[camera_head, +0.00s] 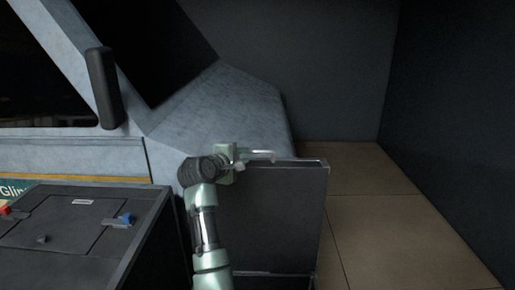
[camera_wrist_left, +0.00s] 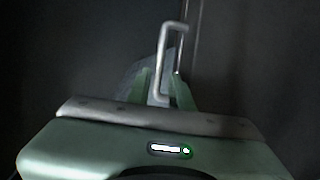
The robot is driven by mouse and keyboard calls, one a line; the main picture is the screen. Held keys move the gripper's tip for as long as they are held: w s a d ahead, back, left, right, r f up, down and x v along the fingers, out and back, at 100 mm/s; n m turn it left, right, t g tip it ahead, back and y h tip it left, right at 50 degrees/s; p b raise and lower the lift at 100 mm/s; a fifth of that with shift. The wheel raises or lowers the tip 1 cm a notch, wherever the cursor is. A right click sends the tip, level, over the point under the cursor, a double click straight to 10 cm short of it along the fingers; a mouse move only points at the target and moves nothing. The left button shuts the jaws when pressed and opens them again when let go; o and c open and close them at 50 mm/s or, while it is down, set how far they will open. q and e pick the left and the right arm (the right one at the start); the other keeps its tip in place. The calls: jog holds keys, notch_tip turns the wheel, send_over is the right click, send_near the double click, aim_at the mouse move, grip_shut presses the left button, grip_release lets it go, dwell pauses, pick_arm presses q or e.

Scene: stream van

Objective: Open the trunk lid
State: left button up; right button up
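The trunk lid appears to be the dark grey panel (camera_head: 270,222) with a pale rim, at the end of the van's body. A thin metal bar handle (camera_head: 262,153) shows at its top edge. My left gripper (camera_head: 240,156) is at the left end of this handle. In the left wrist view the handle (camera_wrist_left: 178,28) reaches down between my two green fingers (camera_wrist_left: 161,92). The fingers stand apart with the handle between them, and I see no clear grip on it. My right gripper is out of view.
The pale van body (camera_head: 220,115) rises behind and left, with a dark mirror (camera_head: 104,88). A dark case (camera_head: 75,230) with red and blue latches is at the lower left. Tiled floor (camera_head: 375,220) is free at the right, up to a dark wall (camera_head: 450,120).

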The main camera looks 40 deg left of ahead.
aim_at(251, 152)
pick_arm(q)
jog(key=x, duration=0.3)
jog(key=shift+w+r, duration=0.1)
jog(key=shift+w, duration=0.05)
jog(key=x, duration=0.3)
jog(key=shift+w, duration=0.25)
jog(key=shift+a, duration=0.1)
grip_shut()
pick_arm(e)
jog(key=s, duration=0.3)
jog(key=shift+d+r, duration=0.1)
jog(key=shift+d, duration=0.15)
pick_arm(q)
jog(key=shift+f, duration=0.25)
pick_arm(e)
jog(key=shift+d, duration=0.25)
